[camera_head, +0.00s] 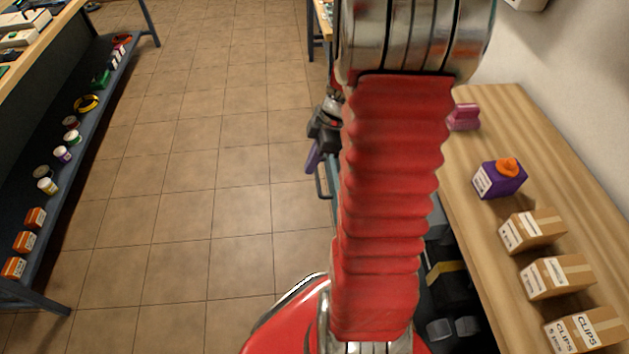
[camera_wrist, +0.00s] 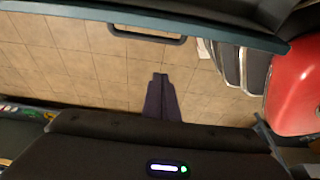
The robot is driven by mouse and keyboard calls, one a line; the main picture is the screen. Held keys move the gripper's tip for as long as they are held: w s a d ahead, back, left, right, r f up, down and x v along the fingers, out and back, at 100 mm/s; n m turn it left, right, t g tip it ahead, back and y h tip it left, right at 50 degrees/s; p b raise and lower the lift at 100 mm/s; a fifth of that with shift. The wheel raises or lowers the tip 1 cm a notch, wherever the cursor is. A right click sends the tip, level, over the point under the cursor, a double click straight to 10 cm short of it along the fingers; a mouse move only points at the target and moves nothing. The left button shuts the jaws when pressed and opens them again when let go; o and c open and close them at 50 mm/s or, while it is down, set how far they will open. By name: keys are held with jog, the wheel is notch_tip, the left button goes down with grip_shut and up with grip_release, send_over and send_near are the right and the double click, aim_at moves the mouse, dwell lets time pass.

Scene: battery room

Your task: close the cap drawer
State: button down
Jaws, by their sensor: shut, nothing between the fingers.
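The cap drawer shows in the wrist view as a long teal front edge (camera_wrist: 60,11) across the top, with its bar handle (camera_wrist: 148,37) on the near side. In the head view, the handle (camera_head: 321,183) juts out just left of my arm, beside the wooden bench on the right. The arm hides most of the drawer, so how far it stands out is unclear. My gripper (camera_wrist: 160,78) has dark purple fingers pressed together, empty, over the floor and apart from the handle. In the head view, the gripper (camera_head: 312,157) is partly hidden, close to the handle.
The wooden bench (camera_head: 475,170) holds a purple box (camera_head: 499,179), a pink item (camera_head: 463,117) and several cardboard boxes (camera_head: 533,230). A dark shelf (camera_head: 90,135) with jars and boxes stands at left. The tiled floor (camera_head: 200,170) between is clear.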

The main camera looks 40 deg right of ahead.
jog(key=shift+a+f, duration=0.1)
jog(key=x, duration=1)
jog(key=shift+s+d+r, duration=0.25)
jog(key=shift+s+d, duration=0.3)
jog(key=shift+d, duration=0.3)
jog(key=shift+s+d+r, duration=0.2)
jog(key=shift+s+d, duration=0.35)
jog(key=shift+d, duration=0.35)
